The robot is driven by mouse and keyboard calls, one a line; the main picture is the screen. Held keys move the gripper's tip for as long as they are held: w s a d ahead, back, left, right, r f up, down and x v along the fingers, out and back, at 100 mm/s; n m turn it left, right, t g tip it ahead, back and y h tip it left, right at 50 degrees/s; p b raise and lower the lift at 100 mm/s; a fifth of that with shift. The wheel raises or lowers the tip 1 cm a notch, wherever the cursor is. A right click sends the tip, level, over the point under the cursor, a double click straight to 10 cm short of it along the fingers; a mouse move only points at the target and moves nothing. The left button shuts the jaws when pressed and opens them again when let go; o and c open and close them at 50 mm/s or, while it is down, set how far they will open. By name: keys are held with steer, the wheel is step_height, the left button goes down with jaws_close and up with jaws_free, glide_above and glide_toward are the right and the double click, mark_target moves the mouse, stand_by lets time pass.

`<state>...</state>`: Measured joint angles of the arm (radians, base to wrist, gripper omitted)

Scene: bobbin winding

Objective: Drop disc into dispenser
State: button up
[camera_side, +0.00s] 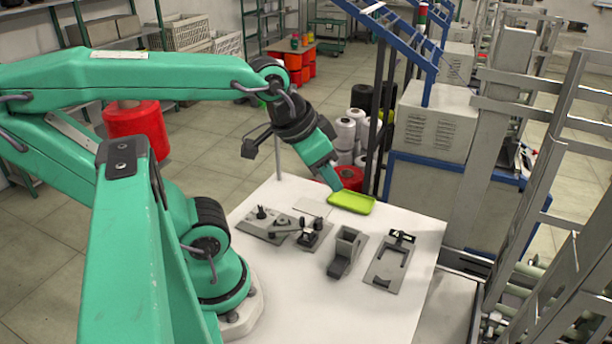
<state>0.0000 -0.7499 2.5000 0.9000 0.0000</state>
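My gripper (335,182) is at the far side of the white table, pointing down just above the left end of a lime-green tray (352,203). Its fingertips are small and partly hidden, so I cannot tell whether it is open or shut. I cannot make out a disc, in the gripper or in the tray. A grey box-shaped holder (345,252) with an open top stands upright near the table's middle; it looks like the dispenser. My gripper is beyond it and apart from it.
A grey plate with knobs and a lever (270,226) lies left of the holder. A flat grey fixture (390,263) lies to its right. The white table (310,310) is bare at the front. A thin upright rod (278,155) rises at its back edge. Blue-framed machinery (440,150) stands beyond.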

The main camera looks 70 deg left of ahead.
steer(key=shift+o, duration=1.2)
steer(key=shift+s+a+f+m+g, duration=0.5)
steer(key=shift+a+f+m+g, duration=0.45)
steer(key=shift+a+f+m, duration=1.9)
steer(key=shift+s+a+f+m+g, duration=0.45)
steer(key=shift+a+f+m+g, duration=0.45)
steer(key=shift+a+f+m, duration=1.9)
steer(key=shift+s+a+f+m+g, duration=0.5)
steer(key=shift+a+f+m+g, duration=0.45)
steer(key=shift+a+f+m, duration=1.85)
steer(key=shift+a+r+n, duration=0.65)
steer(key=shift+a+n, duration=0.15)
steer(key=shift+n, duration=0.15)
steer(key=shift+f, duration=0.15)
